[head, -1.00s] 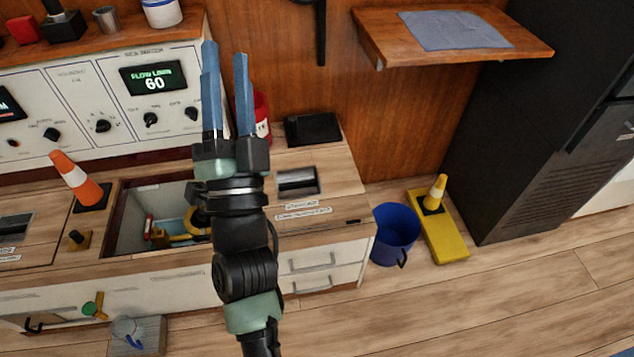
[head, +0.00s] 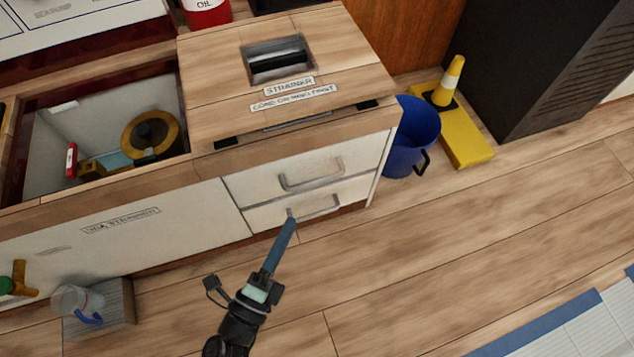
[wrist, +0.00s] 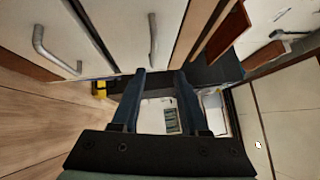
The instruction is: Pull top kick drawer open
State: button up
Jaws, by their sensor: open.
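The top kick drawer (head: 255,185) is a white front with a grey bar handle (head: 312,182), under the wooden counter end; it looks shut. In the wrist view, turned sideways, its handle (wrist: 153,42) stands just beyond my fingertips. The lower drawer (head: 270,216) has a like handle (head: 325,208), also in the wrist view (wrist: 50,52). My gripper (head: 291,222) is in front of the drawers, its blue fingers overlapping in the head view, tips over the lower handle's left end. In the wrist view my gripper (wrist: 160,73) is open, with nothing between the fingers.
A blue bucket (head: 408,140) and a yellow block with a cone (head: 465,140) stand right of the drawers. An open counter well (head: 60,130) is at left. A clear jug on a grey block (head: 112,310) is at lower left.

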aim_at(318, 179)
jog(key=b+x, duration=0.1)
jog(key=x, duration=0.3)
jog(key=f+b+x, duration=0.1)
jog(key=x, duration=0.3)
jog(key=b+x, duration=0.2)
jog(key=x, duration=0.2)
jog(key=shift+d+f, duration=0.15)
jog(key=shift+d, duration=0.2)
grip_shut()
dwell(1.0)
